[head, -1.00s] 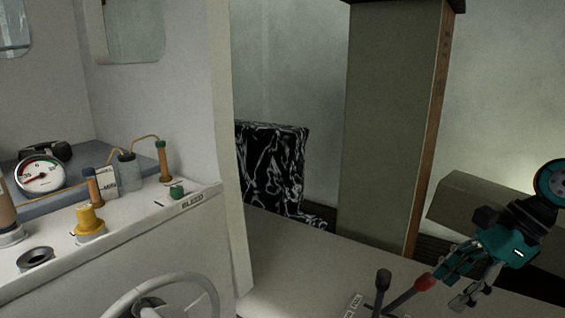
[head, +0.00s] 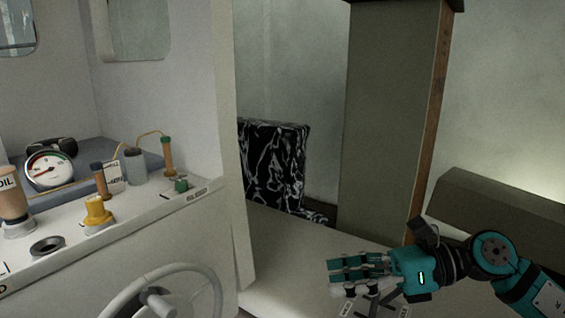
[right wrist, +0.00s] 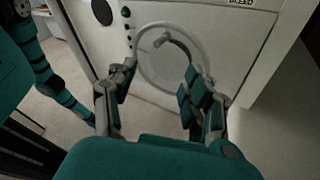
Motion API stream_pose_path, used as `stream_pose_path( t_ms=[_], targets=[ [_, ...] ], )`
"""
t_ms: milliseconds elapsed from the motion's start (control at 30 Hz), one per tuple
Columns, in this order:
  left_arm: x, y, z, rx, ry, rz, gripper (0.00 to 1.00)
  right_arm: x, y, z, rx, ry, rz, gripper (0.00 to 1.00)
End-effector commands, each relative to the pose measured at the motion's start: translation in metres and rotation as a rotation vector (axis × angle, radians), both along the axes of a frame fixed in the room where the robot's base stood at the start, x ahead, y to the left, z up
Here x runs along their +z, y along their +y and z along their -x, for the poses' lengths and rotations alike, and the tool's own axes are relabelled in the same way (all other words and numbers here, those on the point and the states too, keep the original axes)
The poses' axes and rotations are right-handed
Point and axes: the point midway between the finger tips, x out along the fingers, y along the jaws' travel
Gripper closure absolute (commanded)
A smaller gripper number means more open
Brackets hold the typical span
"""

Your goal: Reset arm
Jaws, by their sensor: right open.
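My right gripper (head: 350,275) is at the lower right of the head view, pointing left, above the bench top and the levers. Its fingers stand apart and hold nothing. In the right wrist view the open fingers (right wrist: 157,95) show with the steering wheel (right wrist: 172,55) seen beyond the gap between them. The levers (head: 378,303) are mostly hidden behind and below the gripper in the head view. My left gripper is not in the head view. A teal and black arm link of mine shows at the left of the right wrist view.
A white console (head: 130,235) carries a gauge (head: 48,170), a yellow knob (head: 97,213), an OIL bottle (head: 13,198), a black ring (head: 47,245) and a green valve (head: 181,184). The steering wheel (head: 205,285) is on its front. A panel (head: 390,120) stands behind the gripper.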

Motion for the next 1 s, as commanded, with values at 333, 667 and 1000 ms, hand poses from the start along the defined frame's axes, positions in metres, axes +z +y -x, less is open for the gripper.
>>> stream_pose_path(
  t_ms=[333, 667, 1000],
  targets=[
    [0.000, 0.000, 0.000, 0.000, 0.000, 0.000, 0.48, 0.030, 0.010, -0.042, -0.423, 0.666, -0.954, 0.49],
    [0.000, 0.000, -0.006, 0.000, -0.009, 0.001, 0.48, -0.144, -0.091, -0.044, -1.171, 1.497, -1.590, 0.49],
    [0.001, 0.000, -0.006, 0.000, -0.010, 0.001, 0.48, -0.303, -0.118, 0.092, 1.728, -1.827, 1.574, 0.49]
  ],
)
